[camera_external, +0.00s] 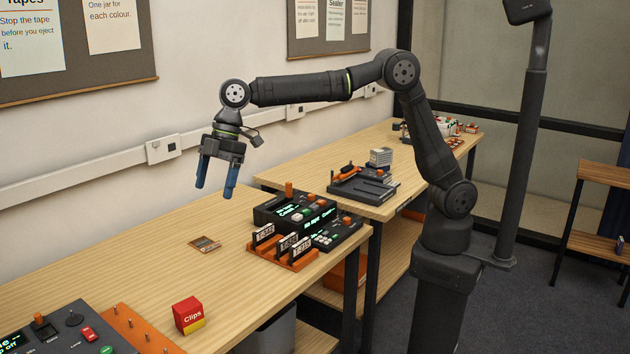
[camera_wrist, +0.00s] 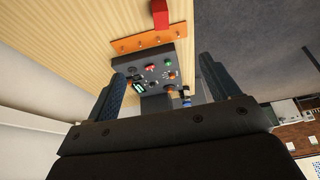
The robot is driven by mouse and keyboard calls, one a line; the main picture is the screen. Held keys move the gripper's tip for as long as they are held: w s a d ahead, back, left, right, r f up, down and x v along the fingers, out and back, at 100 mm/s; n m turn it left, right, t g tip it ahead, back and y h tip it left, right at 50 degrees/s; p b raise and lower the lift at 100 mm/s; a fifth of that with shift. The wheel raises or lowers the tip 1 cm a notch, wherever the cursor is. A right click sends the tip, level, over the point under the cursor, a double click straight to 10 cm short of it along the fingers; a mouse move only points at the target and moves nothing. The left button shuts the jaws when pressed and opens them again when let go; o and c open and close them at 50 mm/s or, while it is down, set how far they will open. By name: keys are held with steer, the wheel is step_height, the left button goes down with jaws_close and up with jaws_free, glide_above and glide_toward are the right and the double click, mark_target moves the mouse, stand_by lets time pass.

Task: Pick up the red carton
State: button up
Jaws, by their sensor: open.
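The red carton (camera_external: 188,314) is a small red box with a yellow lower band and the word "Clips". It stands on the wooden table near its front edge. In the wrist view the red carton (camera_wrist: 159,13) shows at the top edge, partly cut off. My gripper (camera_external: 215,187) is open and empty, its blue fingers pointing down, high above the table and well behind the carton. In the wrist view my gripper (camera_wrist: 168,85) shows its two fingers wide apart with nothing between them.
Left of the carton are an orange pegged strip (camera_external: 130,328) and a control panel (camera_external: 65,335). A flat brown card (camera_external: 204,244) lies mid-table. Right of it stand an orange rack with labelled cards (camera_external: 283,252) and a dark console (camera_external: 310,218). The table between card and carton is clear.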

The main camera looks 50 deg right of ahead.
mark_target(187, 303)
steer(key=shift+c, duration=1.1)
steer(key=shift+m+t, duration=0.3)
steer(key=shift+m, duration=0.6)
steer(key=x, duration=1.8)
steer(key=s+a+x, duration=0.1)
steer(key=x, duration=0.8)
steer(key=shift+s+f, duration=0.1)
steer(key=shift+s+x, duration=0.1)
steer(key=shift+x, duration=1.45)
steer(key=shift+s+x, duration=0.15)
steer(key=shift+x, duration=1.45)
steer(key=shift+d, duration=0.1)
steer(key=c, duration=1.1)
